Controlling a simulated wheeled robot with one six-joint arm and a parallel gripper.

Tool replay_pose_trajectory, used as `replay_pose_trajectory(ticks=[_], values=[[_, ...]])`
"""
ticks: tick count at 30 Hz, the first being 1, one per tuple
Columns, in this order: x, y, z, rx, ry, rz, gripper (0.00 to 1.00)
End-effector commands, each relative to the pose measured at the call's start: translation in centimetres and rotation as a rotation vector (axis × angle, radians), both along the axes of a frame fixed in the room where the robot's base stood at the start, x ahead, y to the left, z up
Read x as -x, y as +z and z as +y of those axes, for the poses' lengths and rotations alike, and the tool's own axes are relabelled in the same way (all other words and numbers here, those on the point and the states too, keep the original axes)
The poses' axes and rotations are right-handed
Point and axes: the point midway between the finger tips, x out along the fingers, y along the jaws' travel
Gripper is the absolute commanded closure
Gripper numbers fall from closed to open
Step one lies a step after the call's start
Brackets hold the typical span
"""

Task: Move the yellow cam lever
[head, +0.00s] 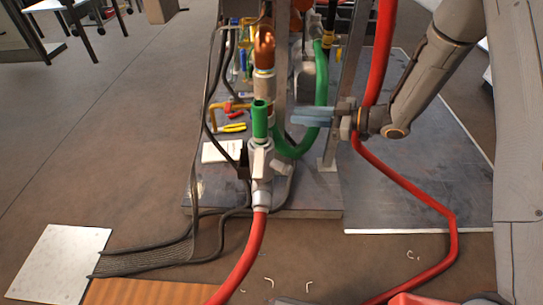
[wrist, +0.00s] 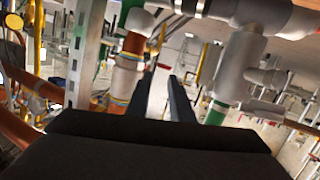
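My gripper (head: 312,116) reaches in from the right in the head view, its blue-grey fingers pointing left beside the green hose (head: 323,80). In the wrist view its two dark fingers (wrist: 172,95) stand a narrow gap apart, with nothing visible between them. An orange-yellow bent lever-like piece (head: 216,112) shows left of the valve column in the head view, left of my fingers and apart from them. A smaller yellow piece (head: 235,127) lies below it. I cannot tell which of these is the yellow cam lever. No yellow lever is clear in the wrist view.
The valve column with a green sleeve (head: 260,122) and white fittings stands left of my fingers. Red hoses (head: 240,262) and dark cables (head: 150,262) run across the floor. A metal post (head: 345,90) stands close by my gripper. The floor at left is mostly clear.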

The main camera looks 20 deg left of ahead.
Motion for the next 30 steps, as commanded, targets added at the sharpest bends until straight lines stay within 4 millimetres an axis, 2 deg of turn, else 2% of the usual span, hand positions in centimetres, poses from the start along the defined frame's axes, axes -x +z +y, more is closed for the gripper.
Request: replay_pose_trajectory(ticks=[1, 3, 9, 16, 24, 30], values=[[0.7, -2.6, 0.4, -0.037, 0.061, 0.014, 0.80], [2.0, -4.1, 0.8, -0.088, 0.141, 0.033, 0.80], [4.6, -6.7, 0.9, -0.184, 0.292, 0.078, 0.80], [5.7, -7.1, 1.6, -0.214, 0.339, 0.094, 0.80], [6.6, -7.1, 5.5, -0.212, 0.337, 0.094, 0.80], [7.1, -7.0, 7.7, -0.212, 0.337, 0.093, 0.80]])
